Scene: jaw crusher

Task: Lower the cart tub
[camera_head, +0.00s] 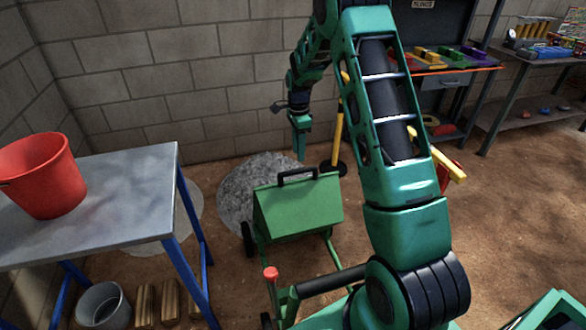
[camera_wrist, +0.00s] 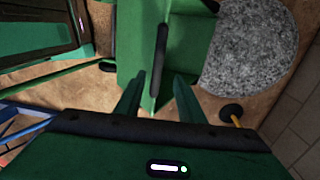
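The green cart tub (camera_head: 300,210) stands on a wheeled green frame in the middle of the head view, with a broad sloping face towards me. It appears tipped towards the gravel, but its inside is hidden. A black handle (camera_head: 297,173) runs along its top edge; the handle also shows in the wrist view (camera_wrist: 160,55). My gripper (camera_head: 300,152) points down just above the handle, apart from it. In the wrist view my two green fingers (camera_wrist: 156,82) are spread, with the handle and a green edge lying between and beyond them. Nothing is held.
A grey gravel heap (camera_head: 240,190) lies behind the cart. A blue-legged table (camera_head: 120,215) with a red bucket (camera_head: 42,175) stands at the left. A red-knobbed lever (camera_head: 271,274) rises near the cart's front. A block wall (camera_head: 200,90) closes off the back. Open ground lies at the right.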

